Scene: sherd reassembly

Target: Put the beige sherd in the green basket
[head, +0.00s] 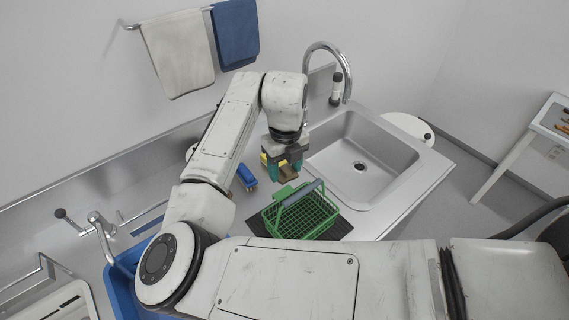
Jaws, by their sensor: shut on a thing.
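My gripper (287,172) hangs pointing down near the left edge of the sink, behind the green basket. It is shut on a small brownish piece, the beige sherd (288,174), which shows between and below the fingers. Much of the sherd is hidden by the fingers. The green basket (300,214) is a wire basket with a raised handle with a grey grip. It stands on a dark mat on the counter, in front of and slightly right of my gripper. The sherd appears above the counter, apart from the basket.
A steel sink (365,160) with a tall tap (327,47) lies to the right. A blue brush (246,177) lies left of my gripper. A dark mat (338,228) is under the basket. A blue tub (122,272) stands at the lower left, partly behind my arm.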

